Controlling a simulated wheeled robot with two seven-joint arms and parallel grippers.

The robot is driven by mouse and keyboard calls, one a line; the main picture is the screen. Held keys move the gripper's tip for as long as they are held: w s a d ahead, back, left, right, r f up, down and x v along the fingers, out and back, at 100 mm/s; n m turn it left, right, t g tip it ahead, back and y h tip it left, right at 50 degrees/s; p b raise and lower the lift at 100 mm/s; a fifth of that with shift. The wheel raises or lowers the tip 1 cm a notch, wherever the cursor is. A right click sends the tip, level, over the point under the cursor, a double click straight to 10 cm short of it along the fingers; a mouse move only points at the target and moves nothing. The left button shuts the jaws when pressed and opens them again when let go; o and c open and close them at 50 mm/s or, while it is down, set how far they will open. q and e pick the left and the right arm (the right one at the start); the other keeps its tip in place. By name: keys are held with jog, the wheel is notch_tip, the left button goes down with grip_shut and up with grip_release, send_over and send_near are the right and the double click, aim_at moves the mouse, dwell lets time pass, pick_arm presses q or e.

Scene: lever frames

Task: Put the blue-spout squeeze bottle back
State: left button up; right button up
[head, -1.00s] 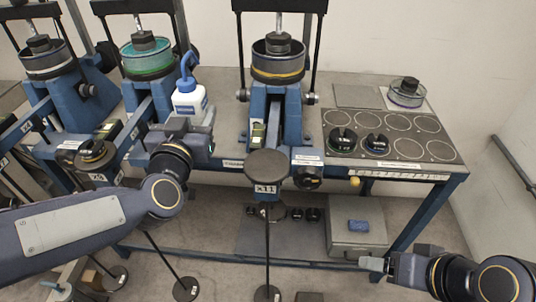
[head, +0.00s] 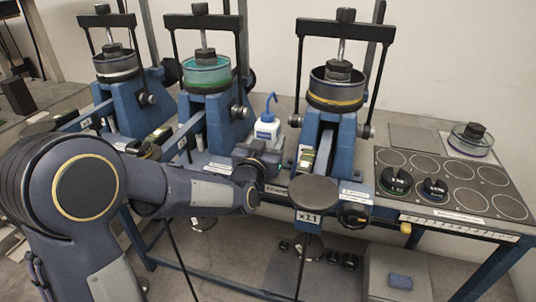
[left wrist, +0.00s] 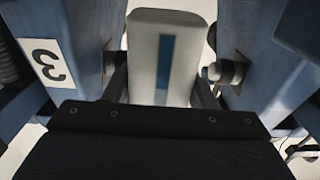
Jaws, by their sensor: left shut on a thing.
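The squeeze bottle (head: 267,130) is white with a blue bent spout and a blue label. It is upright between the middle and right lever frames in the head view. My left gripper (head: 262,158) is shut on its lower part, from the front. The bottle's base is hidden behind the gripper, so I cannot tell whether it touches the bench. In the left wrist view the bottle's white body (left wrist: 167,50) with a blue stripe stands between the fingers (left wrist: 163,95). My right gripper is out of view.
The green-ringed middle lever frame (head: 206,75) and the yellow-ringed right lever frame (head: 337,90) stand close on either side. A plate with marked circles (head: 455,185) carries two black knobs at the right. A round black pad (head: 313,190) sits in front.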

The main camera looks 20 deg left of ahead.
pick_arm(q)
jog(key=f, duration=0.3)
jog(key=shift+w+f+b, duration=0.2)
jog(key=shift+f+b, duration=0.1)
jog(key=shift+f+b, duration=0.15)
jog(key=shift+b, duration=0.15)
jog(key=o, duration=0.8)
jog(key=shift+c, duration=0.2)
